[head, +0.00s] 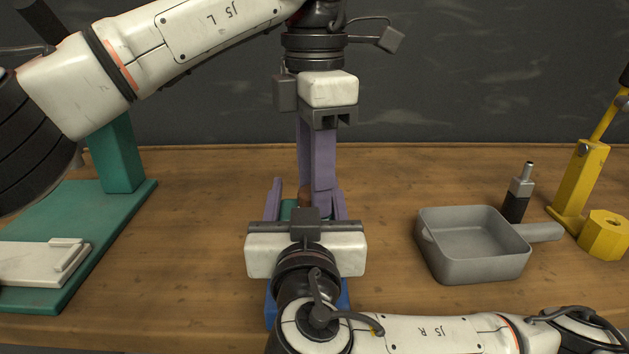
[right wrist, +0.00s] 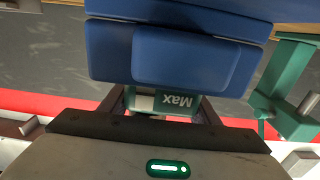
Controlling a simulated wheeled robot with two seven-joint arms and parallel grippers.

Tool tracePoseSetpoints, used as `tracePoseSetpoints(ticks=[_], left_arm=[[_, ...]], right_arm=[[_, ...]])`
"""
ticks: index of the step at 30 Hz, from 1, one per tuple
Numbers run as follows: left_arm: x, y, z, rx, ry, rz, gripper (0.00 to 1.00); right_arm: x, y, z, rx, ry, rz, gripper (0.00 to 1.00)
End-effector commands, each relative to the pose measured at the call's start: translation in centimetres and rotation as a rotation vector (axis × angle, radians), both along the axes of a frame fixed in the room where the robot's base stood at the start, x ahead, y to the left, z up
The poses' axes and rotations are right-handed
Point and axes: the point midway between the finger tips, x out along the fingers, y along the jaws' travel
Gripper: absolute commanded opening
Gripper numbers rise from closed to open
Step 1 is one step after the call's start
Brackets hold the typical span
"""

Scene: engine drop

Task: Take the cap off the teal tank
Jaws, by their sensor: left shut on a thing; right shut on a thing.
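The teal tank (head: 288,209) is mostly hidden behind my right gripper in the head view. In the right wrist view the tank (right wrist: 160,101) shows upside down with a "Max" mark, between my right fingers. My right gripper (head: 306,196) points away from the head camera and is shut on the tank. My left gripper (head: 312,190) comes straight down from above, its purple fingers shut at the top of the tank. A small brown piece (head: 304,196), which looks like the cap, shows at its fingertips. Whether the cap is seated or loose is hidden.
A blue body (right wrist: 180,50) lies close below the tank. At left is a teal stand (head: 120,160) with a white plate (head: 40,262). At right are a grey pan (head: 475,270), a black bottle (head: 516,205), a yellow lever (head: 582,185) and a yellow hex piece (head: 605,235).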

Motion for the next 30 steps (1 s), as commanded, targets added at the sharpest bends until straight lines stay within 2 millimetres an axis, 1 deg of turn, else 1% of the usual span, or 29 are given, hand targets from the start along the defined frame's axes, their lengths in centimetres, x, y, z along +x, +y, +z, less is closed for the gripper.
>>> tracePoseSetpoints(ticks=[4, 5, 7, 8, 14, 17, 24, 28, 29, 30], left_arm=[[0.0, 0.0, 0.0, -0.002, -0.002, -0.001, 0.07], [0.1, 0.0, 0.0, -0.001, -0.003, -0.001, 0.38], [0.0, 0.0, 0.0, -0.001, -0.003, -0.002, 0.50], [0.0, 0.0, 0.0, -0.002, -0.002, -0.002, 0.52], [0.0, 0.0, 0.0, -0.001, -0.001, -0.003, 0.52], [0.0, 0.0, 0.3, 0.000, -0.002, -0.002, 0.52], [0.1, 0.0, 3.5, -0.001, -0.004, 0.000, 0.52], [0.0, 0.0, 4.4, 0.001, -0.002, -0.002, 0.52], [0.0, 0.0, 4.5, 0.000, -0.001, -0.003, 0.49], [0.0, 0.0, 4.6, 0.000, -0.001, -0.007, 0.49]], right_arm=[[-0.1, 0.1, -0.2, -0.002, 0.004, 0.002, 0.00], [-0.1, 0.1, -0.2, -0.002, 0.004, 0.002, 0.00], [-0.1, 0.1, -0.2, -0.002, 0.004, 0.002, 0.00], [-0.1, 0.1, -0.2, -0.002, 0.004, 0.002, 0.00], [-0.1, 0.1, -0.2, -0.002, 0.004, 0.002, 0.00], [-0.1, 0.1, -0.2, -0.002, 0.004, 0.002, 0.00], [-0.1, 0.1, -0.2, -0.002, 0.004, 0.002, 0.00], [-0.1, 0.1, -0.2, -0.002, 0.004, 0.002, 0.00], [-0.1, 0.1, -0.2, -0.002, 0.004, 0.002, 0.00], [-0.1, 0.1, -0.2, -0.002, 0.004, 0.002, 0.00]])
